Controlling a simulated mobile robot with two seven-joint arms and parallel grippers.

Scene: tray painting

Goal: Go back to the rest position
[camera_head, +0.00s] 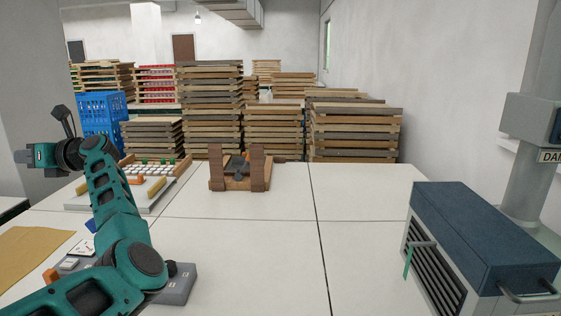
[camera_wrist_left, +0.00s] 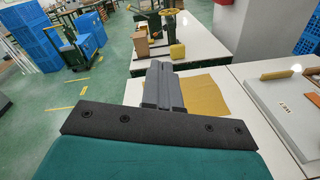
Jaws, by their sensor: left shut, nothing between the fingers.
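My left arm comes in from the left in the head view, raised and bent. Its left gripper (camera_head: 22,156) points to the left at the far left side, above and beyond the white table's left part. In the left wrist view the left gripper's grey fingers (camera_wrist_left: 163,85) are together with nothing between them. They hang in the air and touch nothing visible. My right gripper is in neither view.
A white table (camera_head: 250,250) spreads ahead, its middle clear. A wooden stand (camera_head: 258,180) stands at the back centre. A dark blue-topped machine (camera_head: 475,235) is at right. A brown sheet (camera_head: 28,252) lies at left. Tray stacks (camera_head: 212,110) and blue crates (camera_head: 100,112) stand behind.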

